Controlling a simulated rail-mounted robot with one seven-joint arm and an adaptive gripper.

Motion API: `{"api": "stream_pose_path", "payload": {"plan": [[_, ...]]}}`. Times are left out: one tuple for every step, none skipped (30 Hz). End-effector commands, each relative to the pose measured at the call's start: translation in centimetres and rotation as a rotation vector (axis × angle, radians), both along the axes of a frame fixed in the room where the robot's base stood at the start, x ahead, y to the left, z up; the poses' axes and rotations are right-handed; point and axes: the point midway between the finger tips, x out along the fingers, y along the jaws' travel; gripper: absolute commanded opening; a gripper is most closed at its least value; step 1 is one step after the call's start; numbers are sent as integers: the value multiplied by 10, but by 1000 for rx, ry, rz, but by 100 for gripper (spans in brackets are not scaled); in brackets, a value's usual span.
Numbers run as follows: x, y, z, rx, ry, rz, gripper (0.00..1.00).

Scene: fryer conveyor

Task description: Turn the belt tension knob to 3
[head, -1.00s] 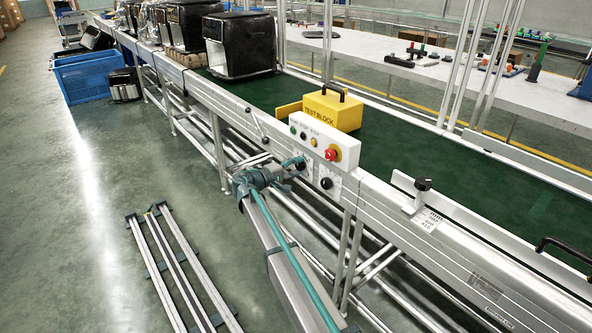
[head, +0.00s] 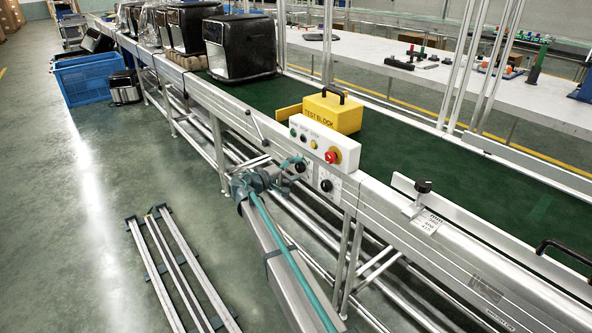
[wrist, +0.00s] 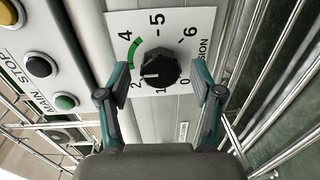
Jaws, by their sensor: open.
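The belt tension knob (wrist: 160,66) is black and round, on a white dial plate (wrist: 178,18) whose label shows only the letters "SION". The numbers 0, 1, 2, 4, 5 and 6 show around it, with a green arc (wrist: 133,52) below the 4. The 3 is not readable beside the left finger. The knob's pale mark is at its lower left, roughly toward 1 to 2. My gripper (wrist: 161,76) is open, one finger on each side of the knob. Contact cannot be told. In the head view the gripper (head: 289,165) is at the conveyor's side panel.
Above is a control box (head: 316,143) with a red button (head: 331,156) and several others. A yellow test block (head: 333,110) stands on the green belt (head: 395,150). The floor at left has metal rails (head: 180,265).

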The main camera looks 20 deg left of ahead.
Motion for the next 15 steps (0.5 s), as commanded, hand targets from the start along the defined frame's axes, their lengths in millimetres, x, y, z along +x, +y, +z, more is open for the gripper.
{"api": "stream_pose_path", "payload": {"plan": [[-5, 3, 0, 0, 0, 1, 66], [-7, 4, 1, 0, 0, 2, 66], [-12, 7, 1, 0, 0, 2, 66], [-16, 9, 1, 0, 0, 2, 66], [-21, 12, 2, 0, 0, 2, 66], [-27, 16, 2, 0, 0, 2, 66], [-32, 19, 2, 0, 0, 3, 66], [-37, 21, 3, 0, 0, 3, 66], [-44, 26, 3, 0, 0, 3, 66], [-50, 29, 4, 0, 0, 3, 66], [-54, 32, 4, 0, 0, 3, 66], [-61, 35, 5, 0, 0, 3, 66], [-65, 38, 5, 0, 0, 3, 66], [-70, 41, 5, 0, 0, 2, 66], [-76, 44, 6, 0, 0, 2, 66]]}}
